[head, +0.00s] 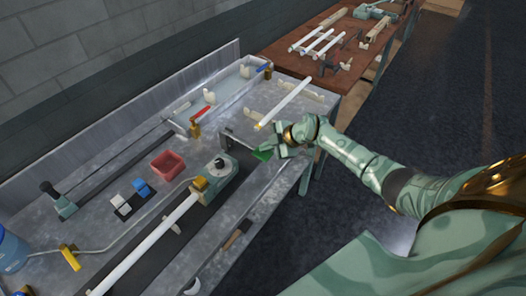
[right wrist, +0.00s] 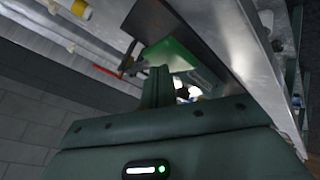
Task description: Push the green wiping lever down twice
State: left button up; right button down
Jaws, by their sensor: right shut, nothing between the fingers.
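The green wiping lever (head: 262,154) shows as a small green paddle by the front edge of the metal bench, below a dark bracket (head: 238,138). My right gripper (head: 278,151) is shut and empty, close beside the lever on its right. In the right wrist view the lever's green face (right wrist: 172,54) lies just beyond my shut fingers (right wrist: 158,84), under a dark plate (right wrist: 150,20). I cannot tell whether fingers and lever touch. My left gripper is not in view.
The metal bench (head: 95,220) carries a red bin (head: 167,164), a long white glass tube (head: 150,243), a round-topped fixture (head: 222,165) and a hammer-like tool (head: 237,235). Another white tube (head: 284,102) lies behind my gripper. A brown table (head: 290,62) adjoins beyond. Open floor lies right.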

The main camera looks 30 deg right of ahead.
aim_at(268, 154)
jog(key=shift+f+b, duration=1.05)
jog(key=shift+f, duration=0.8)
dwell(1.2)
jog(key=shift+r, duration=0.15)
dwell(0.5)
jog(key=shift+r+p, duration=2.6)
jog(key=shift+p, duration=0.4)
notch_tip(268, 154, up, 5)
jog(key=p, duration=0.5)
dwell(0.5)
